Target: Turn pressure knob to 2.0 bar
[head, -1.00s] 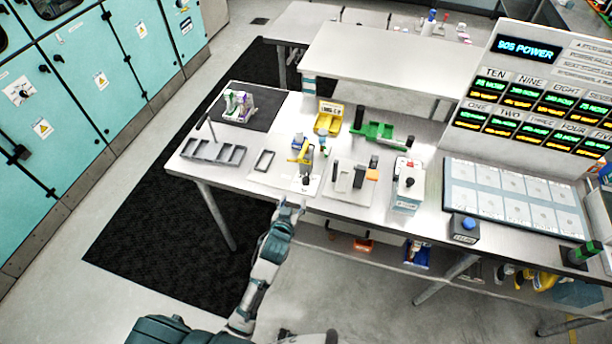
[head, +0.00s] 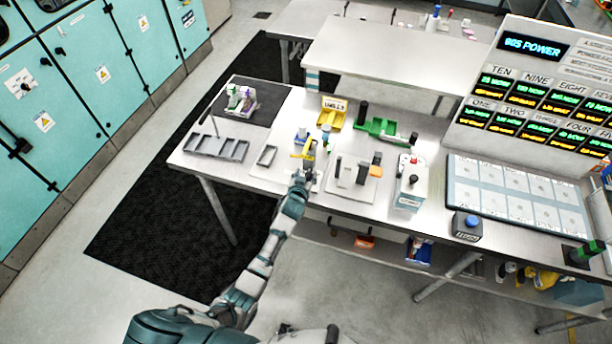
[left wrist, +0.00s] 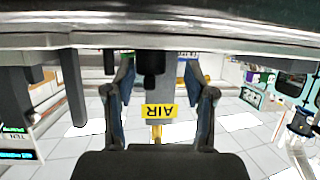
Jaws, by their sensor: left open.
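A dark cylindrical part (left wrist: 152,78), perhaps the pressure knob, shows between the fingers, with no clear contact. A yellow AIR label (left wrist: 160,110) shows beyond it. The pressure reading cannot be made out. My right gripper is not in view.
A grey compartment tray (head: 216,147) lies to the left. A panel with black posts (head: 352,178) and a white box with a red button (head: 412,183) stand to the right. A display board (head: 530,90) stands at the right.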

